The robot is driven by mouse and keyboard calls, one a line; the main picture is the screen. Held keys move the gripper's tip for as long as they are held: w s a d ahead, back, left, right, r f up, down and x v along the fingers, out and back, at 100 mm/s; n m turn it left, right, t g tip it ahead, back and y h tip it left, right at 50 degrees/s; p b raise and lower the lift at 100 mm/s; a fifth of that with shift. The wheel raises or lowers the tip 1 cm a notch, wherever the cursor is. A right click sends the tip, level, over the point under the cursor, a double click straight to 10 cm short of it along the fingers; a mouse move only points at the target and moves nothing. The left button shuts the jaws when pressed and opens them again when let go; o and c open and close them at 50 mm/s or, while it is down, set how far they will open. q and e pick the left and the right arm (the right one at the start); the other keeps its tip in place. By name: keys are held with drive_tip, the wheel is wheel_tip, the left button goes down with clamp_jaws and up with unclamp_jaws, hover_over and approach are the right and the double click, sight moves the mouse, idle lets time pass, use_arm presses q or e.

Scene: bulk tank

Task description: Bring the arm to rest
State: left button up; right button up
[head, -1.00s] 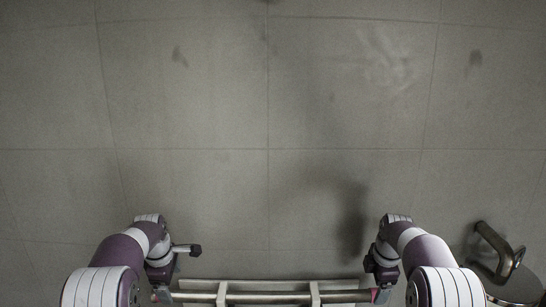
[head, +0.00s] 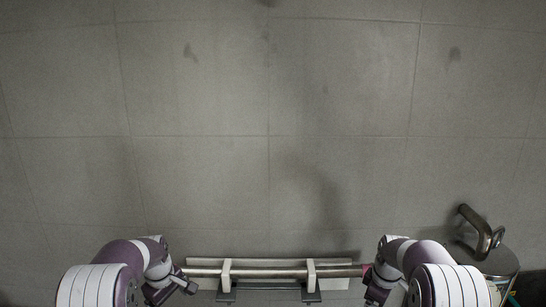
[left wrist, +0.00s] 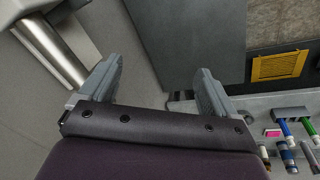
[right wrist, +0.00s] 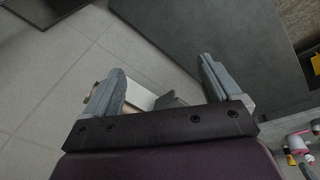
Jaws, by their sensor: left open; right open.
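My left gripper (head: 176,287) is at the lower left of the head view, by the left end of a long metal bar (head: 270,272). In the left wrist view its two grey fingers (left wrist: 156,82) stand wide apart with nothing between them. My right gripper (head: 376,290) is at the lower right of the head view, by the bar's right end. In the right wrist view its fingers (right wrist: 160,82) are also apart, with no object held; a pale strip shows beyond them. Whether either gripper touches the bar cannot be told.
The bar lies on a rack with two pale uprights (head: 226,274). A round metal vessel with a bent handle (head: 484,233) stands at right. A dark grey panel (left wrist: 190,40) and a shelf of small coloured items (left wrist: 285,130) show in the left wrist view. Tiled floor ahead is clear.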

use_arm(q)
drive_tip(key=s+d+f+m+b, duration=0.2)
drive_tip(key=s+f+m+b, duration=0.1)
drive_tip(key=s, duration=0.7)
drive_tip(key=s+d+f+m+b, duration=0.3)
drive_tip(key=s+m+b, duration=0.1)
drive_tip(key=s, duration=0.7)
drive_tip(key=s+d+f+m+g+b, duration=0.1)
drive_tip(key=s+d+f+m+b, duration=0.2)
drive_tip(key=s, duration=0.7)
drive_tip(key=shift+s+d+m+b, duration=0.2)
drive_tip(key=shift+m+b, duration=0.35)
drive_tip(key=shift+m, duration=0.45)
use_arm(e)
drive_tip(key=s+a+f+m, duration=0.2)
drive_tip(key=s+f+m, duration=0.1)
drive_tip(key=s, duration=0.7)
drive_tip(key=s+a+f+m, duration=0.3)
drive_tip(key=s, duration=0.8)
drive_tip(key=s+a+f+m+g, duration=0.1)
drive_tip(key=s+a+f+m, duration=0.2)
drive_tip(key=s, duration=0.7)
drive_tip(key=shift+s+a+m, duration=0.15)
drive_tip(key=shift+a+m, duration=0.05)
drive_tip(key=shift+m, duration=0.3)
use_arm(q)
drive_tip(key=shift+s, duration=0.1)
use_arm(e)
drive_tip(key=shift+s, duration=0.1)
